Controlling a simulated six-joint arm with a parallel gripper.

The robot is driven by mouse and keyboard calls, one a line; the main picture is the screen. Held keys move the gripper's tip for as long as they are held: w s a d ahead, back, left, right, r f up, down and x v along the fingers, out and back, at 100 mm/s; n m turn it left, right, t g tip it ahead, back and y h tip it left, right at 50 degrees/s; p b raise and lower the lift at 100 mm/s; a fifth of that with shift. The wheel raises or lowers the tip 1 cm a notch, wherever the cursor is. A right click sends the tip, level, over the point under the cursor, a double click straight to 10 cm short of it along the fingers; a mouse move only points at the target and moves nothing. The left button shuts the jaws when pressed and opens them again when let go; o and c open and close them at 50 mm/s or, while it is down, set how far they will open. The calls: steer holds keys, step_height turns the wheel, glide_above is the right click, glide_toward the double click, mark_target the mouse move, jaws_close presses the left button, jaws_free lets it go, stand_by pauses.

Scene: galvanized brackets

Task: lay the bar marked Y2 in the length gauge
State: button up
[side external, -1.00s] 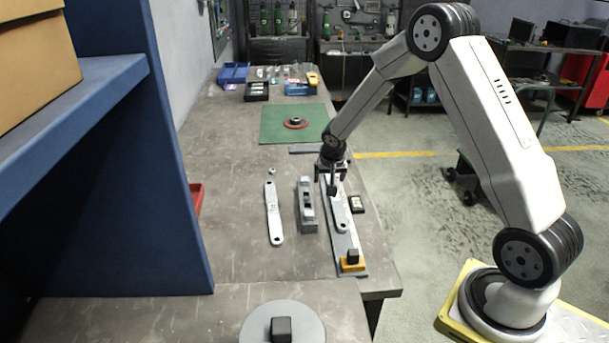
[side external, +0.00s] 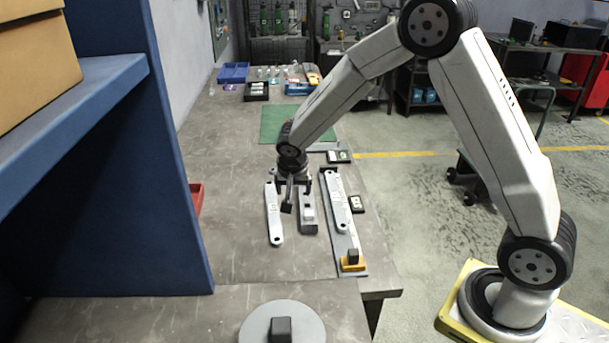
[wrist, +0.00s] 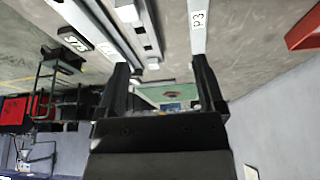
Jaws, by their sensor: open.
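A pale bar (side external: 337,203) with rounded ends lies lengthwise on the length gauge (side external: 347,243), a long grey strip with an orange stop and dark block at its near end. A gap shows between the bar's near end and the stop. I cannot read this bar's mark. A second pale bar (side external: 275,222) lies on the bench to the left; in the wrist view this bar (wrist: 198,35) is marked P3. My gripper (side external: 297,197) is open and empty, above the bench between the P3 bar and a grey slotted block; its fingers (wrist: 160,68) also show in the wrist view.
The grey slotted block (side external: 307,221) stands between the P3 bar and the gauge. A green mat (side external: 270,122) lies behind, and a red bin (side external: 196,198) sits at the left.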

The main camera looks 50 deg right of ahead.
steer(key=a, duration=0.3)
glide_above(253, 213)
steer(key=s, duration=0.1)
steer(key=f, duration=0.5)
steer(key=a+f, duration=0.1)
steer(key=f, duration=0.2)
steer(key=shift+s+f, duration=0.2)
steer(key=shift+w+f, duration=0.35)
steer(key=shift+f, duration=0.3)
step_height(253, 213, down, 2)
steer(key=shift+f, duration=0.1)
steer(key=v, duration=0.7)
steer(key=shift+s+r, duration=0.25)
